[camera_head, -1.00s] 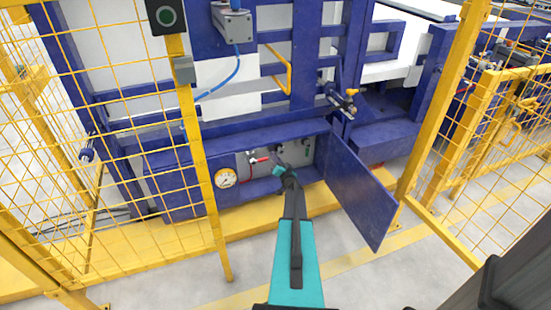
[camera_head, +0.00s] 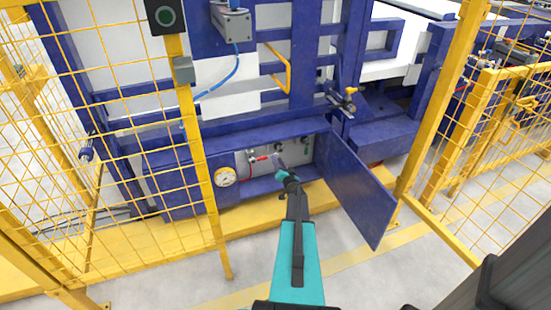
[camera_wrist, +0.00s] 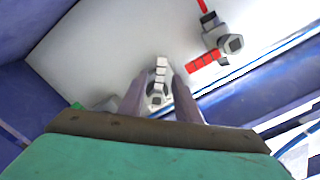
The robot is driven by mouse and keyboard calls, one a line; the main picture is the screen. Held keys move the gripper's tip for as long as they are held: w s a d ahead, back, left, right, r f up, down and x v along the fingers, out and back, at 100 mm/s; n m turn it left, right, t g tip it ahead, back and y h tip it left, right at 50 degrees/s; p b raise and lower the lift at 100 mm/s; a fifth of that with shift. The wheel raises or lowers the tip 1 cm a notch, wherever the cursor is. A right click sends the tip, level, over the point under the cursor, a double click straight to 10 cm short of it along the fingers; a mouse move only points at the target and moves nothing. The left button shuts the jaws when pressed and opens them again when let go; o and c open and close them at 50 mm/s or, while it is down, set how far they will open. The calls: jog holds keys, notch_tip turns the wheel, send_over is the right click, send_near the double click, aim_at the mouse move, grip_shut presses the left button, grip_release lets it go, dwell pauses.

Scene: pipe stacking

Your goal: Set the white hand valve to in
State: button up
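The white hand valve (camera_wrist: 160,78) is on the pale panel in the wrist view. Its segmented white handle points up in that picture, and its grey base is partly between my fingers. My gripper (camera_wrist: 160,88) is open, with one finger on each side of the valve. I cannot tell whether either finger touches it. In the head view my gripper (camera_head: 276,159) is in front of the panel inside the open blue cabinet (camera_head: 170,165), and the white valve is hard to make out there.
A valve with a red handle (camera_wrist: 206,61) is close by on the right in the wrist view. A gauge (camera_head: 225,177) is left of it in the head view. The open blue door (camera_head: 357,190) stands right of my arm. Yellow mesh fencing (camera_head: 130,120) is at the left.

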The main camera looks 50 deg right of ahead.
jog(key=v, duration=0.9)
jog(key=shift+s+a+p, duration=0.2)
jog(key=shift+p, duration=0.2)
jog(key=shift+s, duration=0.1)
